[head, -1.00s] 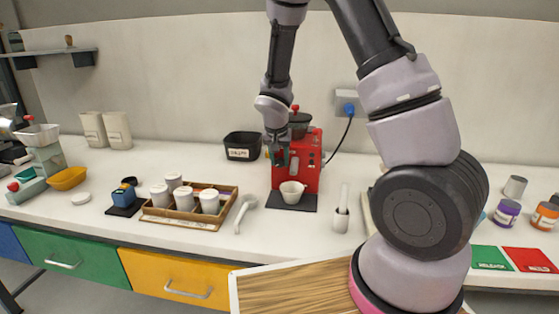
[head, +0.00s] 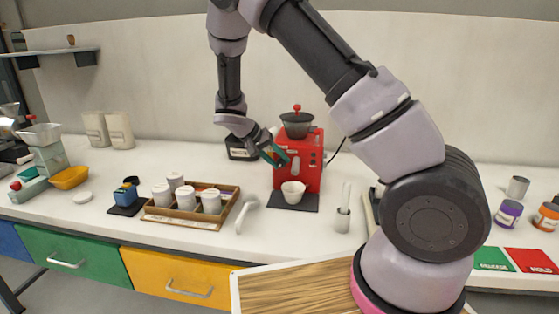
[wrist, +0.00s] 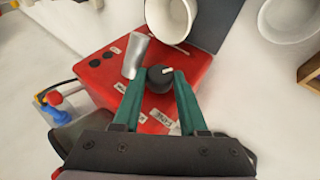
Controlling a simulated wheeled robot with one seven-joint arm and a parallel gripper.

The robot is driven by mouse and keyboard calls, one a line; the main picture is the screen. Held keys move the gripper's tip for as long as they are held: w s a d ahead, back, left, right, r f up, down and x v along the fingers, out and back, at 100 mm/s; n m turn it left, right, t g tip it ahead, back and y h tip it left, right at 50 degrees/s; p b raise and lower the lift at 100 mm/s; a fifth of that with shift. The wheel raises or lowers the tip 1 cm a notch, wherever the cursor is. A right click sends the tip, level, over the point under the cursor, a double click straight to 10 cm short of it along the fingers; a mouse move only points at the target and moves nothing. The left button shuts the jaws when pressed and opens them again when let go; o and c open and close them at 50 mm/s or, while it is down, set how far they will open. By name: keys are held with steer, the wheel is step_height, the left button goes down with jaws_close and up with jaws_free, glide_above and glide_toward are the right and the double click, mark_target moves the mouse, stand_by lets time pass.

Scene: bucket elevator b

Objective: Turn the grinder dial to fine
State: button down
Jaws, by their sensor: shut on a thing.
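The red grinder (head: 312,165) stands on the counter, with a dark hopper (head: 296,126) on top and a white cup (head: 293,189) at its front. In the wrist view, the black dial (wrist: 160,77) with a white pointer mark sits on the red body (wrist: 105,70). My gripper (wrist: 159,74), with green fingers, is shut on the dial, one finger on each side. In the head view, my gripper (head: 274,155) reaches the grinder's left front at a slant, and the dial is not clear there.
A metal spout (wrist: 135,55) and the cup (wrist: 170,18) are close to the fingers.

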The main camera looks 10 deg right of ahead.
steer(key=h, duration=0.1)
steer(key=g+h, duration=0.1)
steer(key=h, duration=0.1)
steer(key=n+h, duration=0.1)
steer(key=shift+a+f, duration=0.3)
steer(key=shift+h, duration=0.3)
steer(key=c, duration=0.7)
jaws_free()
steer(key=shift+c, duration=0.2)
steer(key=shift+w, duration=0.1)
steer(key=v, duration=1)
steer(key=shift+a, duration=0.35)
steer(key=shift+w+r, duration=0.1)
steer(key=shift+r, duration=0.05)
